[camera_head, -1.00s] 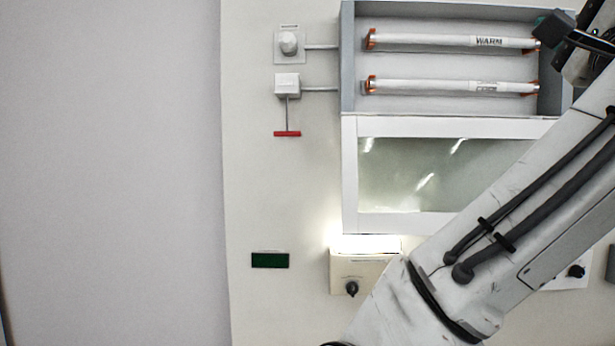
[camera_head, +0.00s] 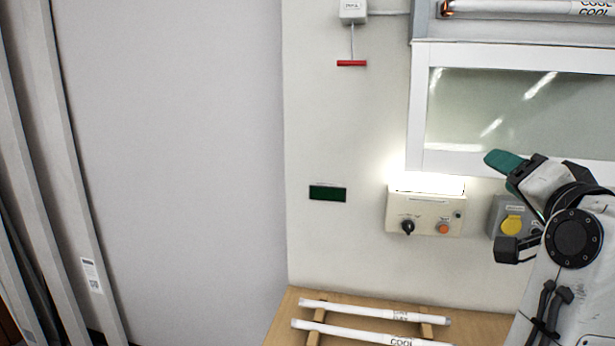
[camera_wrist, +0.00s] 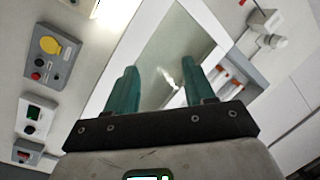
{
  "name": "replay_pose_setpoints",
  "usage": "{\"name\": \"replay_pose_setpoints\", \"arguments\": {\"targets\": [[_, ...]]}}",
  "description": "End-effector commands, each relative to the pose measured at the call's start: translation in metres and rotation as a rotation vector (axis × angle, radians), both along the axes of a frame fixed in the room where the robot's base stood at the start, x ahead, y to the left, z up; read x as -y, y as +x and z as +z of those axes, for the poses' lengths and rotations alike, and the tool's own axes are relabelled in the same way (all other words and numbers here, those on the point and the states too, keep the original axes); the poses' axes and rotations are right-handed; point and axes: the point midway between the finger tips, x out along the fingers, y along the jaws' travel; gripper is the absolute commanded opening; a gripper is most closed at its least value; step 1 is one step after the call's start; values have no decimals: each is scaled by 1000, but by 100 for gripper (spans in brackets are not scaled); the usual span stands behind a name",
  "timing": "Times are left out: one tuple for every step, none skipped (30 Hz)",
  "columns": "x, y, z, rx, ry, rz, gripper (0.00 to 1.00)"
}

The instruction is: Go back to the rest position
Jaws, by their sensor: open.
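My gripper (camera_head: 500,160) is at the right of the head view, in front of the lower right part of the white-framed glass panel (camera_head: 416,110). In the wrist view its two green fingers (camera_wrist: 162,88) stand apart with nothing between them. The glass panel (camera_wrist: 168,50) shows behind them. My arm comes in from the right edge and covers part of the wall.
A beige control box (camera_head: 425,218) with a black knob is lit by a lamp. A grey box with a yellow cover (camera_head: 511,225) is beside my arm. White tubes (camera_head: 375,312) lie on a wooden table below. A red T-handle (camera_head: 352,63) hangs upper left.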

Motion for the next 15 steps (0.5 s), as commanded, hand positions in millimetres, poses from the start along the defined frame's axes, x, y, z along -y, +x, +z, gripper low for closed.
{"name": "replay_pose_setpoints", "arguments": {"targets": [[-2,0,-39,-88,-49,5,54],[-4,-1,-59,-134,-75,10,54],[-5,-4,-85,-195,-112,17,54],[-7,-7,-106,-243,-137,23,54],[-7,-11,-126,-289,-163,31,54],[-9,-17,-152,-353,-196,43,54],[-10,-22,-172,-399,-220,53,54],[-11,-29,-192,-447,-242,63,54],[-12,-38,-218,-508,-272,79,54],[-13,-47,-237,-555,-294,91,54],[-14,-56,-256,-602,-314,104,54],[-15,-68,-281,-662,-341,123,54],[-15,-79,-299,-709,-358,138,54],[-16,-90,-316,-754,-377,154,54],[-18,-106,-339,-814,-398,177,54]]}}
